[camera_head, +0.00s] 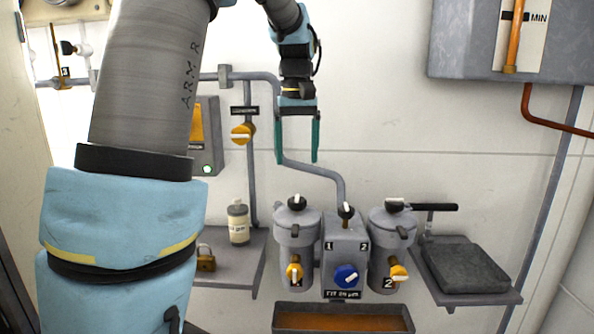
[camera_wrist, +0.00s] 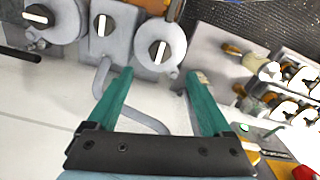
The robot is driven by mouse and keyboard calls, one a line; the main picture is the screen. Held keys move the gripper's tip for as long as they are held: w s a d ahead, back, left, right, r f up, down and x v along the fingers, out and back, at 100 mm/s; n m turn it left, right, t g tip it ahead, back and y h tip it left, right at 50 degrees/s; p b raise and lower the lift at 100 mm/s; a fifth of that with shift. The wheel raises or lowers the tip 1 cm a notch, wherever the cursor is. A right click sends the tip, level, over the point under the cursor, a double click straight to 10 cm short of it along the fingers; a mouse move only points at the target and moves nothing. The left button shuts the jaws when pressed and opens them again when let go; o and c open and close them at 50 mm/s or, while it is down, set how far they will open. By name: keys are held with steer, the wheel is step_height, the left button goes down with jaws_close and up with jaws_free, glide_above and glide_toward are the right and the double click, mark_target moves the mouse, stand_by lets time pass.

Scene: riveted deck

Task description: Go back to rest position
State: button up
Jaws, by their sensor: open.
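My gripper (camera_head: 298,160) hangs from my arm at the upper middle of the head view, its two green fingers pointing down. The fingers are apart with nothing between them. It is in front of the white wall and pipes, above the two grey filter canisters. In the wrist view my gripper (camera_wrist: 160,75) also shows open and empty, with a grey pipe seen beyond the gap between its fingers. My large grey and blue arm links cover the left part of the head view.
Below stand a left canister (camera_head: 297,228), a right canister (camera_head: 391,238) and a middle block with a blue knob (camera_head: 346,276). An orange-filled tray (camera_head: 343,309) lies beneath. A left shelf (camera_head: 232,269) holds a bottle (camera_head: 238,222) and padlock (camera_head: 206,258). A grey cabinet (camera_head: 470,45) hangs upper right.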

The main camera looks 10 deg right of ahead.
steer(key=shift+r, duration=0.2)
steer(key=s+a+f+m+t, duration=0.1)
steer(key=s+a+f, duration=1.2)
steer(key=f, duration=0.5)
steer(key=a, duration=0.2)
steer(key=shift+s+a+t, duration=0.3)
steer(key=shift+s+a, duration=0.05)
steer(key=shift+s, duration=0.05)
